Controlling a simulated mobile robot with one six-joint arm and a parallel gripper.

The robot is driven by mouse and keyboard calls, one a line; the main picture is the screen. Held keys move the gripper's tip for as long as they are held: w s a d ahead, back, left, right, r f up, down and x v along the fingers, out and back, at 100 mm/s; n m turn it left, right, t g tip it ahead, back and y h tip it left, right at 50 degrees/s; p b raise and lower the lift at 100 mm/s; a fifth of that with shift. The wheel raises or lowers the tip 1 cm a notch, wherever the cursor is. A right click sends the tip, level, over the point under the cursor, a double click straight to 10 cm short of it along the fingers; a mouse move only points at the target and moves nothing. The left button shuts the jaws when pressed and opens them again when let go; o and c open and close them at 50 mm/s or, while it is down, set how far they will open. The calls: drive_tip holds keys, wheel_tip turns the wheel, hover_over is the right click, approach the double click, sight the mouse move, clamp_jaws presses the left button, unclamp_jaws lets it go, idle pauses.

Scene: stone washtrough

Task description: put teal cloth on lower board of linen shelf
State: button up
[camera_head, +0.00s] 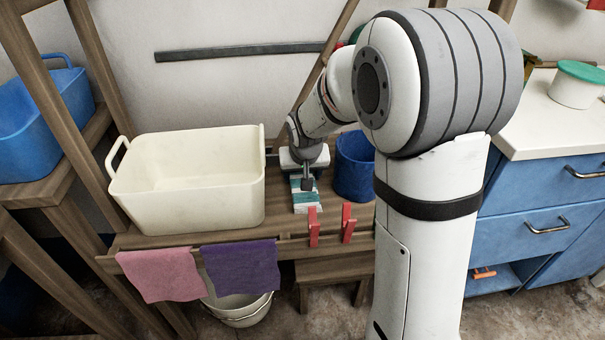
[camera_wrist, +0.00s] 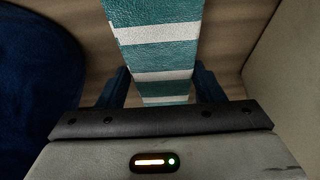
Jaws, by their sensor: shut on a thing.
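The teal cloth (camera_head: 305,197), with white stripes, is on or just above a wooden board, between a cream tub and a blue bucket. My gripper (camera_head: 307,181) is above it, pointing down. In the wrist view the cloth (camera_wrist: 157,35) runs between the two dark fingers of my gripper (camera_wrist: 163,88), which is shut on it. I cannot tell whether the cloth still touches the board. I cannot tell which of the wooden structures in view is the linen shelf.
The cream tub (camera_head: 190,200) stands close left of my gripper, the blue bucket (camera_head: 354,165) close right. Pink cloth (camera_head: 160,274), purple cloth (camera_head: 242,268) and red pegs (camera_head: 347,223) are on the front rail. A blue basin (camera_head: 45,115) stands left, blue drawers (camera_head: 545,225) right.

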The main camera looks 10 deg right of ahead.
drive_tip(key=o, duration=1)
drive_tip(key=shift+f, duration=0.1)
